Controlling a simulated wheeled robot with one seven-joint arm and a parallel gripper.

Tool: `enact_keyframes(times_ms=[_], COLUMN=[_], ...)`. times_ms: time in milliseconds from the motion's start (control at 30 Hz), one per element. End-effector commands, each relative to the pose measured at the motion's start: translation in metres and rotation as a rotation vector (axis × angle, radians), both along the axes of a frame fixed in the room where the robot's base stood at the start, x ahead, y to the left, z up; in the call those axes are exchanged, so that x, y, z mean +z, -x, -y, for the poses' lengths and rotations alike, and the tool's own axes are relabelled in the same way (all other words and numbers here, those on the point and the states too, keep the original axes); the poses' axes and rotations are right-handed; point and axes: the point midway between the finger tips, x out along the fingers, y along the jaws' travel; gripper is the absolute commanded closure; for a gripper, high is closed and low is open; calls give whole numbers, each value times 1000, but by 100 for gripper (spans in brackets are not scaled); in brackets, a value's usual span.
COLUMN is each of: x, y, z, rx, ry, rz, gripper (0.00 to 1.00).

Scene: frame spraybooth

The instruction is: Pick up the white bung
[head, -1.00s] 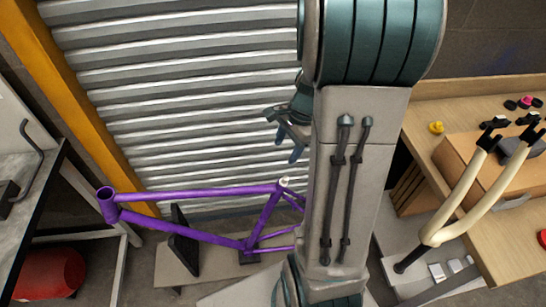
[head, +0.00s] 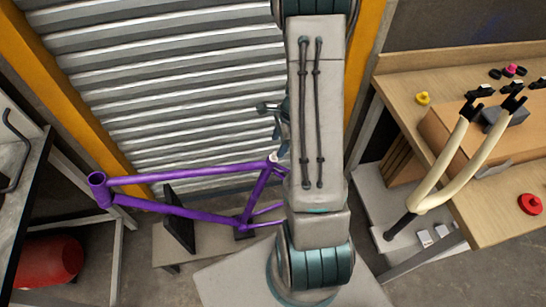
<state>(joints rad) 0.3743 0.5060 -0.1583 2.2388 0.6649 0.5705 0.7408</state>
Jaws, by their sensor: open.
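The white bung (head: 272,157) sits at the top end of the purple bike frame's seat tube (head: 259,190). It is small in the head view, with my arm just to its right. My gripper (head: 277,131) is above the bung, its dark fingers pointing down and apart from it. The gripper is open, and I see nothing between its fingers. Part of the gripper is hidden behind my arm.
The purple frame (head: 165,178) stands on a low base with a black support (head: 180,220). A shutter wall (head: 180,90) is behind. At right, a wooden bench (head: 400,85) holds a cream fork (head: 440,180) and several small bungs. A grey-topped bench (head: 22,190) is at left.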

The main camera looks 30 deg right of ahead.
Motion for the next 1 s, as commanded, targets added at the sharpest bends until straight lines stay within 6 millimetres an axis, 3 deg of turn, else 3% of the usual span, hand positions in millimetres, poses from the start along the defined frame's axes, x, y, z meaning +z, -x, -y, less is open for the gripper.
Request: enact_keyframes(times_ms=[333,667,700,867,1000], x=[-40,-48,-47,-47,-47], y=[-1,-2,-2,-2,-2], z=[-12,-14,-14,-14,-14], rx=[-1,0,0,0,0], ry=[-2,1,1,1,1], rz=[-3,0,0,0,0], gripper=[48,48,51,95,95])
